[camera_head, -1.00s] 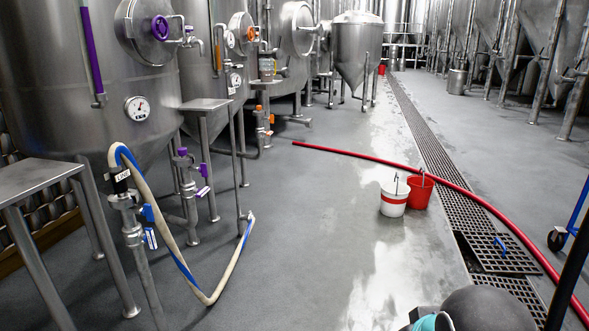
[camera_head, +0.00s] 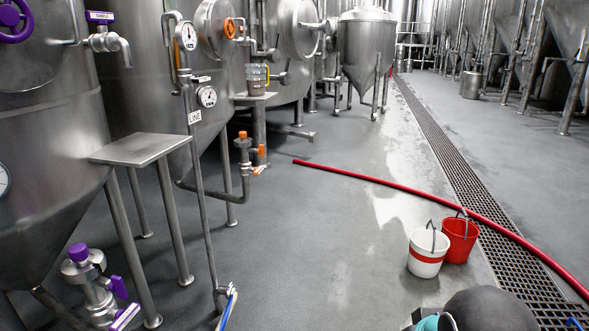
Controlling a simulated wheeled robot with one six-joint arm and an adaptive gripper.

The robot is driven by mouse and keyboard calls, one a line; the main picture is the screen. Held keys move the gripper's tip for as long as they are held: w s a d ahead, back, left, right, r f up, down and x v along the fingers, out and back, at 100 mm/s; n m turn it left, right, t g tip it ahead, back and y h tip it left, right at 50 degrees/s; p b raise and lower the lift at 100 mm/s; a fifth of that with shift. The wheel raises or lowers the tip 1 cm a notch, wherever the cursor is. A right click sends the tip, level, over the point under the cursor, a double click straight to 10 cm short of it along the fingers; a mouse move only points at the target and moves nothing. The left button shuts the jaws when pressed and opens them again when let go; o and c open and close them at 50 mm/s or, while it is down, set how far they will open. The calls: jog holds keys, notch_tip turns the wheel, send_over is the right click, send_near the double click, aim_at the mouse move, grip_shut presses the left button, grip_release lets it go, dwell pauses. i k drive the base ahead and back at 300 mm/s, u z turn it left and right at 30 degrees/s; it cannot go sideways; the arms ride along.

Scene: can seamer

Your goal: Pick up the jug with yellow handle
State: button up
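A small greyish jug (camera_head: 256,80) with a yellow handle on its right side stands upright on a small metal stand (camera_head: 254,97), left of the middle of the head view. It is some way off, beside the steel tanks. Dark rounded and teal parts of my own arm show at the bottom right edge. My gripper's fingers are not in view.
A bare metal stand (camera_head: 140,149) is nearer at left. A white bucket with a red band (camera_head: 426,254) and a red bucket (camera_head: 460,240) stand at right by the floor drain (camera_head: 455,168). A red hose (camera_head: 400,184) crosses the floor. The middle floor is clear.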

aim_at(255, 72)
jog(key=i, duration=3.85)
jog(key=u, duration=1.4)
